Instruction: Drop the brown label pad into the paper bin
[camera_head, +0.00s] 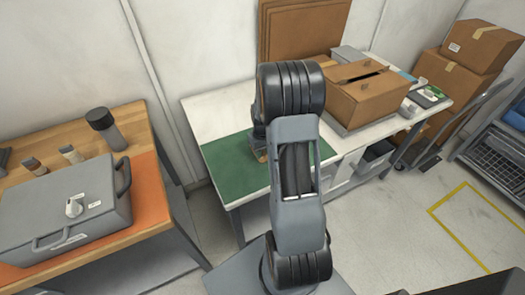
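My arm stands in the middle of the view and reaches over the green mat (228,172) on the white table. My gripper (260,152) is low over the mat, mostly hidden behind the arm, so its fingers cannot be made out. A small brown patch (262,158) shows at its lower end; it may be the brown label pad, but whether it is held or only lies there cannot be told. An open grey bin (376,160), dark inside, sits below the table's right part and may be the paper bin.
At left, a wooden bench (150,138) bears a grey case (62,212). Stacked cartons (452,82) and a hand truck stand at right. Floor near the yellow line is clear.

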